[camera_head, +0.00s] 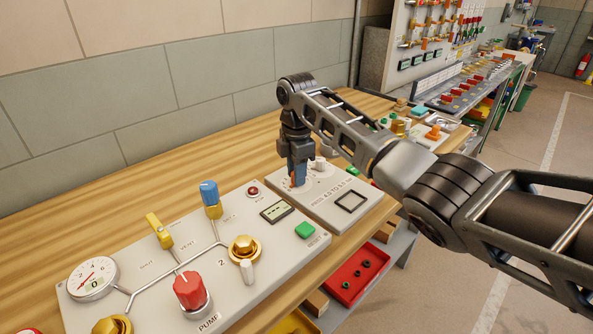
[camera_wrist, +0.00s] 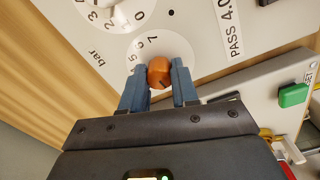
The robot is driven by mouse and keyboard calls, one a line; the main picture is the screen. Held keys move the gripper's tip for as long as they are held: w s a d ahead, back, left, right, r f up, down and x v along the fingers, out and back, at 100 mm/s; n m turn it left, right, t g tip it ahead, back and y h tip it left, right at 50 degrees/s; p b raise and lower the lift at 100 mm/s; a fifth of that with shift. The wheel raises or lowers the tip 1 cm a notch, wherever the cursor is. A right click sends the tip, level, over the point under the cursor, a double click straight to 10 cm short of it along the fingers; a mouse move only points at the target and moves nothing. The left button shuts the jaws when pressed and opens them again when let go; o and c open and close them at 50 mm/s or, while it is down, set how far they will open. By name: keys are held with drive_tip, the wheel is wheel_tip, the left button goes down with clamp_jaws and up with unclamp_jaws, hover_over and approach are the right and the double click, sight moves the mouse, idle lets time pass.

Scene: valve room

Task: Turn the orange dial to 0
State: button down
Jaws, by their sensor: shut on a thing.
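The orange dial (camera_wrist: 159,73) sits on a white round scale on the grey panel (camera_wrist: 221,70). In the wrist view it is between my gripper's (camera_wrist: 158,80) two blue fingers, which are shut on it from both sides. A small dark mark shows on the dial's lower edge. Some scale digits show at its upper left; the fingers and gripper body hide part of the scale, and I cannot tell which number the dial points to. In the head view my gripper (camera_head: 298,178) points down at the panel and mostly covers the dial.
A larger panel in front holds a red knob (camera_head: 189,290), a blue-topped valve (camera_head: 209,194), a yellow lever (camera_head: 159,231) and a green button (camera_head: 305,230). The wooden bench (camera_head: 130,215) is bare behind the panels.

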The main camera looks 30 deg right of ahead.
drive_tip(key=shift+n, duration=0.5)
drive_tip(key=c, duration=0.8)
unclamp_jaws()
drive_tip(key=shift+c, duration=0.2)
drive_tip(key=shift+r+b, duration=0.4)
drive_tip(key=shift+r, duration=3.5)
drive_tip(key=shift+s, duration=0.15)
